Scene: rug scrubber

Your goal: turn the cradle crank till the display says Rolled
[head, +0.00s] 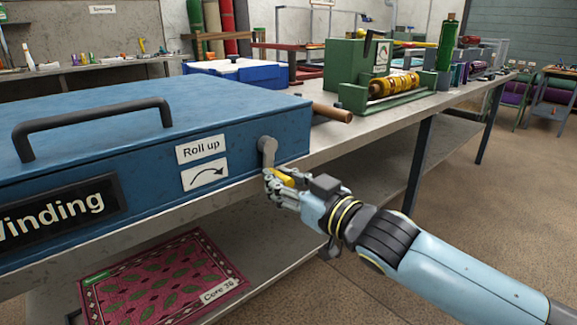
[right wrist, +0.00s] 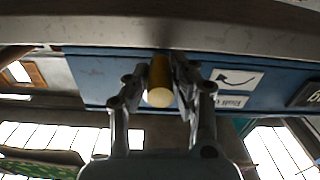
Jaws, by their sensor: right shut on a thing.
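The blue winding cradle (head: 110,175) stands on the grey bench and fills the left of the head view. Its black display (head: 52,212) reads "Winding", cut off at the left. A "Roll up" label (head: 203,148) with a curved arrow sits on the front. The grey crank arm (head: 267,150) hangs down from its pivot near the front's right end. My right gripper (head: 277,180) is shut on the yellow crank handle. In the right wrist view the handle (right wrist: 159,82) lies between both fingers (right wrist: 155,90), its round end facing the camera. My left gripper is out of view.
A wooden rod (head: 332,113) sticks out at the cradle's right end. A green machine with a yellow roller (head: 395,85) stands farther along the bench (head: 345,150). A red patterned rug (head: 160,280) lies on the lower shelf.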

